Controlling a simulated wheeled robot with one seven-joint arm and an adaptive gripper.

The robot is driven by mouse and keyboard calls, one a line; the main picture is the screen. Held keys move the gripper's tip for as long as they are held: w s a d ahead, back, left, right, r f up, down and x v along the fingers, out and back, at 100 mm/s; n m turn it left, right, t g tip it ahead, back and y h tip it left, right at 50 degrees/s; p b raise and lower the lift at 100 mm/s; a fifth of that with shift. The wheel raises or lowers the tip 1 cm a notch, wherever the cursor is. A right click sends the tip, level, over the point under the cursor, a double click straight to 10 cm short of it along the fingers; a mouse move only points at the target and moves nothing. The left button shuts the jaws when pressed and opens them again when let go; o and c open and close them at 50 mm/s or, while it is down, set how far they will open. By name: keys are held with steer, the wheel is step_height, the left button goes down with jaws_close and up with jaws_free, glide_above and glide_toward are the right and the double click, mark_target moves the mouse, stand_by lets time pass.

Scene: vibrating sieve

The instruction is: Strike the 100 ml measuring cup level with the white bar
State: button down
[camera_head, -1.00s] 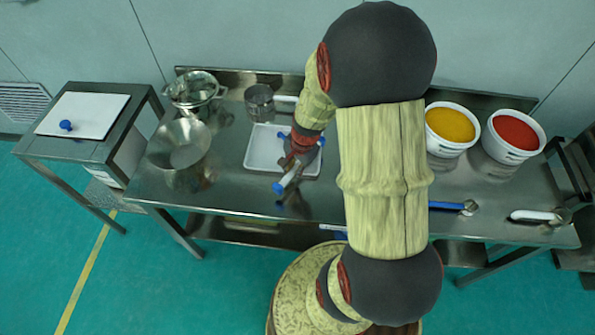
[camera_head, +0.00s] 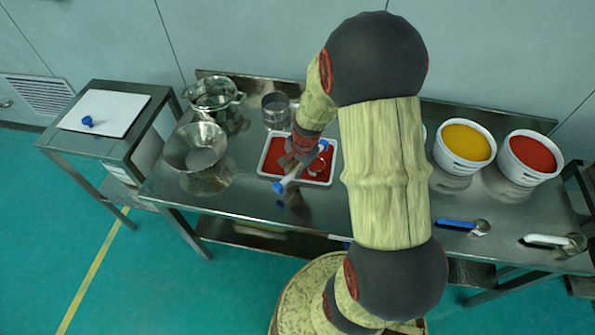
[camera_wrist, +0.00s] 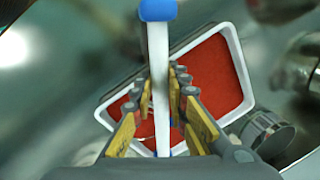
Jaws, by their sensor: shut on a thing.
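My gripper (camera_wrist: 160,105) is shut on the white bar (camera_wrist: 158,60), which has blue ends. It holds the bar over the white tray (camera_wrist: 238,60), whose floor is red. In the head view the bar (camera_head: 291,179) slants across the tray (camera_head: 262,165), its lower blue end past the near rim. Two scoop-like cups lie at the right of the table, one with a blue handle (camera_head: 456,223) and one with a white handle (camera_head: 544,240). I cannot tell which, if either, is the 100 ml cup. My gripper hides part of the tray.
A steel can (camera_head: 276,107) stands behind the tray, with a steel pot (camera_head: 212,95) and a wide steel bowl (camera_head: 193,150) to the left. Tubs of yellow (camera_head: 465,143) and red (camera_head: 532,155) powder stand at the right.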

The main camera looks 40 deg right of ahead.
steer(key=shift+s+d+r+p, duration=0.1)
steer(key=shift+s+r+p, duration=0.25)
steer(key=shift+r+p, duration=0.4)
steer(key=shift+s+d+r+p, duration=0.1)
steer(key=shift+s+r+p, duration=0.3)
steer(key=shift+r, duration=0.6)
steer(key=shift+w, duration=0.1)
